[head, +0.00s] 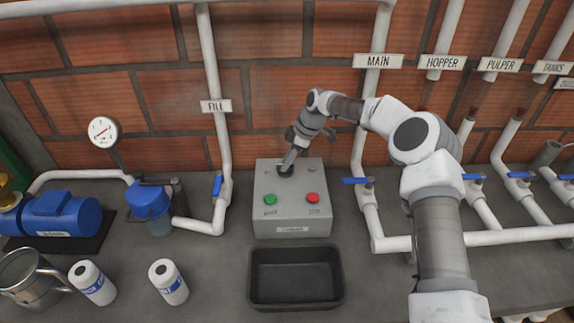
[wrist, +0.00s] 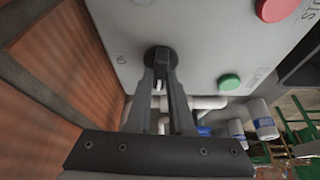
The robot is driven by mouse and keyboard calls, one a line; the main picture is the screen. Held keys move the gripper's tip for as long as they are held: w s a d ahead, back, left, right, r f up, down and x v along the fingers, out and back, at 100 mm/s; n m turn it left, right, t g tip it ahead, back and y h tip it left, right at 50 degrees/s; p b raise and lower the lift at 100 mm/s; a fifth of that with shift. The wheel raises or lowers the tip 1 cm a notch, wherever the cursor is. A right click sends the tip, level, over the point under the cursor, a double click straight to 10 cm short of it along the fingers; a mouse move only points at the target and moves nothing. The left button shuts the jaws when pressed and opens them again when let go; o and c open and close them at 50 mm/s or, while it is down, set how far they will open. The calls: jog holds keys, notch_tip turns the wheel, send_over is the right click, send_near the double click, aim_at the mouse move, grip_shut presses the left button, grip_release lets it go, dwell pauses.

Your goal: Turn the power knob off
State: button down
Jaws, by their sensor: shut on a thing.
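The power knob (wrist: 161,56) is a black round knob on the upper part of a grey control box (head: 262,213). In the head view the knob (head: 286,170) is partly covered by my gripper (head: 288,163). In the wrist view both fingers of my gripper (wrist: 160,70) reach the knob and are shut on it. A small mark shows on the panel beside the knob, but I cannot tell the knob's setting. Below it on the box are a green button (head: 270,199) and a red button (head: 312,197).
A black tray (head: 296,302) stands in front of the box. White pipes with blue valve handles (head: 357,181) flank the box. A blue pump (head: 60,213), a metal jug (head: 28,277) and two white bottles (head: 168,281) are at the left. A brick wall rises behind.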

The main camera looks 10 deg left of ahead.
jog(key=shift+n, duration=0.6)
jog(key=shift+g, duration=0.3)
jog(key=c, duration=0.8)
grip_release()
jog(key=shift+w+r, duration=0.1)
jog(key=v, duration=1.7)
jog(key=shift+r, duration=0.15)
jog(key=shift+a, duration=0.1)
